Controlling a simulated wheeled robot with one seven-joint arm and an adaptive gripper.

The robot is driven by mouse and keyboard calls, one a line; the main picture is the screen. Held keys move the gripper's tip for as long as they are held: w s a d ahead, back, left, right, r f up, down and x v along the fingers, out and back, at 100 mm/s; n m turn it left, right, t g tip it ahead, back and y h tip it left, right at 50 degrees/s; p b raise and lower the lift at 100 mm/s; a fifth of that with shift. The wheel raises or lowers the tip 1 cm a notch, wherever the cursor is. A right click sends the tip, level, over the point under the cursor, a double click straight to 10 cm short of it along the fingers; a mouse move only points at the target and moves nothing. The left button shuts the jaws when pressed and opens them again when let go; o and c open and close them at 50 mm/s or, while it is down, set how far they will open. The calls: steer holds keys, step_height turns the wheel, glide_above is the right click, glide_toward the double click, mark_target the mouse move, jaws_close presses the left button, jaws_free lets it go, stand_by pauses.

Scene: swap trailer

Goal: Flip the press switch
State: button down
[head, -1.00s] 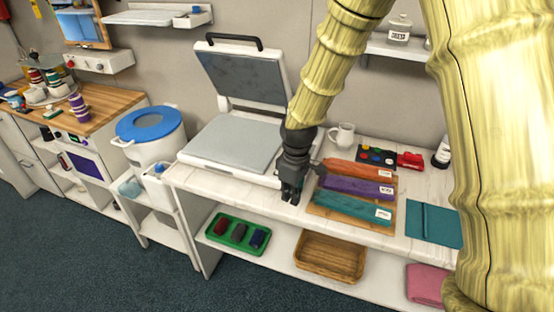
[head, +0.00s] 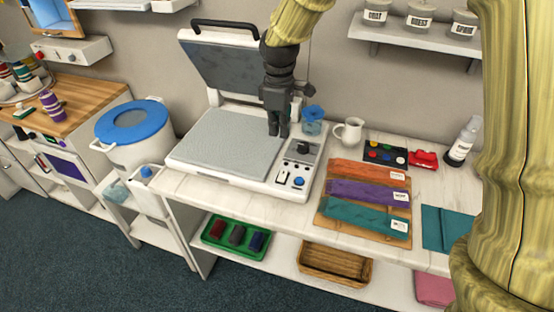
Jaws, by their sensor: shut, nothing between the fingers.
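The press (head: 225,140) stands on the white counter with its lid raised and its grey bed bare. I cannot tell which way the switch is set. My gripper (head: 278,130) points down with its fingers shut and empty, over the bed's right rear edge, behind and above the panel. Whether the fingertips touch the press cannot be told.
A blue-topped jar (head: 313,122) and a white mug (head: 348,132) stand right of my gripper. A board with folded cloths (head: 366,205) lies right of the panel. A shelf with jars (head: 425,38) hangs above. The space above the panel's front is clear.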

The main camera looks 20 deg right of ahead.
stand_by(0.3)
steer(key=shift+s+a+r+p, duration=0.25)
steer(key=shift+s+a+p, duration=0.2)
steer(key=shift+s, duration=0.15)
step_height(320, 180, up, 14)
steer(key=s+a+p, duration=0.1)
steer(key=shift+s, duration=0.35)
stand_by(0.7)
steer(key=shift+f, duration=0.1)
